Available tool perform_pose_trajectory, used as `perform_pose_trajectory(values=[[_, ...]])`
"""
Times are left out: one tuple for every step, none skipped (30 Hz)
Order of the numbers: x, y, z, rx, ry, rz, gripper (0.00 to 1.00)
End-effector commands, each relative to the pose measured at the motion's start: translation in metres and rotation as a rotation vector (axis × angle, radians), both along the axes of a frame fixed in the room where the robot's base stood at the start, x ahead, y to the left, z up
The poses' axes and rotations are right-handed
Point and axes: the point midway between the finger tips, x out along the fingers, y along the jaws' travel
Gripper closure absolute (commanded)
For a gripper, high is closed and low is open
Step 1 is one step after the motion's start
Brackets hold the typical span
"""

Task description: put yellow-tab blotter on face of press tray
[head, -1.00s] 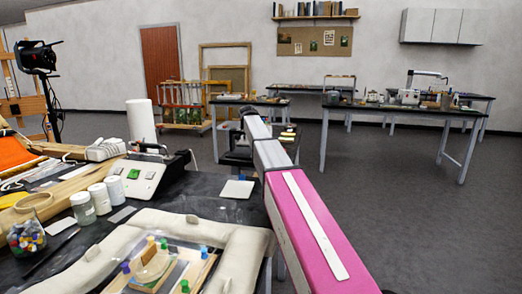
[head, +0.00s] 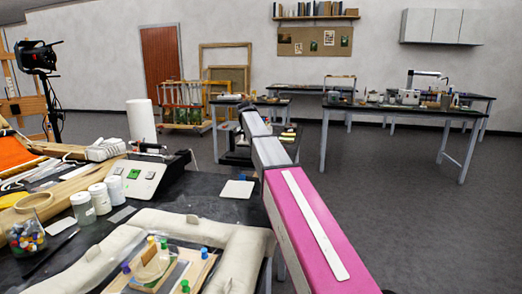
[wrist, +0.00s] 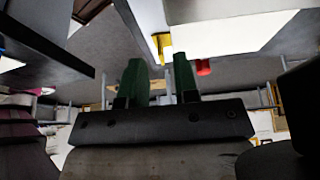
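In the wrist view my gripper (wrist: 158,62) shows two green fingers standing apart, with a clear gap between them. A yellow tab (wrist: 160,42) shows just beyond the fingertips, at the edge of a bright white slab or sheet (wrist: 235,30). I cannot tell whether the tab belongs to that sheet. A red tab (wrist: 203,67) shows just right of the right finger. In the head view my arm reaches away over the right side of the near table, and its end is too small and hidden to read. I cannot single out the press tray for certain.
The near black table holds a white square card (head: 238,188), a control box with green buttons (head: 135,174), white jars (head: 100,197), a paper roll (head: 140,120) and a pegged wooden board (head: 160,268) inside a padded cream surround (head: 245,250). Open grey floor (head: 400,220) lies right.

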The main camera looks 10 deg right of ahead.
Motion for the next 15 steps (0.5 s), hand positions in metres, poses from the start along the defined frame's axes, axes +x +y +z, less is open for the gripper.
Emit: perform_pose_trajectory(values=[[0.003, 0.004, 0.010, 0.000, -0.002, 0.001, 0.72], [0.005, 0.006, 0.016, 0.000, -0.002, 0.001, 0.72], [0.006, 0.009, 0.024, 0.000, -0.002, 0.001, 0.72], [0.007, 0.011, 0.030, 0.000, -0.002, 0.001, 0.72], [0.008, 0.013, 0.036, 0.000, -0.002, 0.000, 0.72], [0.009, 0.016, 0.043, 0.000, -0.002, 0.001, 0.72], [0.010, 0.018, 0.048, 0.000, -0.002, 0.001, 0.72], [0.011, 0.020, 0.053, -0.001, -0.002, 0.001, 0.72], [0.011, 0.023, 0.060, 0.000, -0.001, 0.000, 0.72], [0.012, 0.025, 0.064, 0.000, -0.001, 0.000, 0.72], [0.012, 0.026, 0.068, 0.000, -0.002, 0.001, 0.72], [0.013, 0.028, 0.073, 0.000, -0.003, 0.001, 0.72], [0.014, 0.029, 0.076, 0.000, -0.004, 0.002, 0.72], [0.014, 0.030, 0.079, 0.000, -0.005, 0.002, 0.72], [0.014, 0.032, 0.082, 0.000, -0.005, 0.002, 0.72]])
